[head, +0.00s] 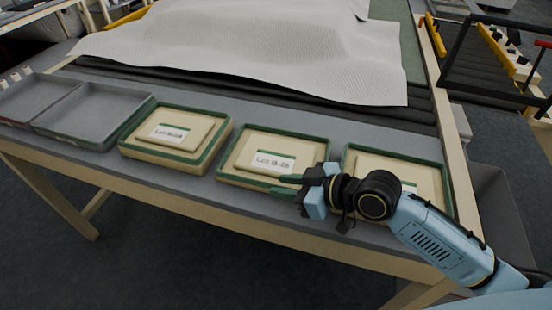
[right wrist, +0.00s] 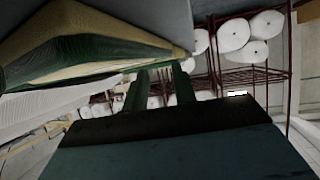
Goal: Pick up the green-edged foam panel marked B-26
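The middle panel (head: 304,146), cream foam with a green edge, lies flat on the grey table ledge; its white label appears to read Lot B-26. My right gripper (head: 285,184) is at this panel's near right edge, its green fingers pointing left. In the right wrist view the two fingers (right wrist: 160,88) stand apart with a gap and nothing between them. A green-edged foam panel (right wrist: 90,45) fills the upper left there, beside the fingers; whether they touch it I cannot tell. My left gripper is not in view.
A similar panel (head: 150,150) lies to the left; its label is hard to read. Another (head: 362,158) lies to the right, partly hidden by my right arm. Two grey trays (head: 62,132) sit at far left. White wadding (head: 250,45) covers the table behind.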

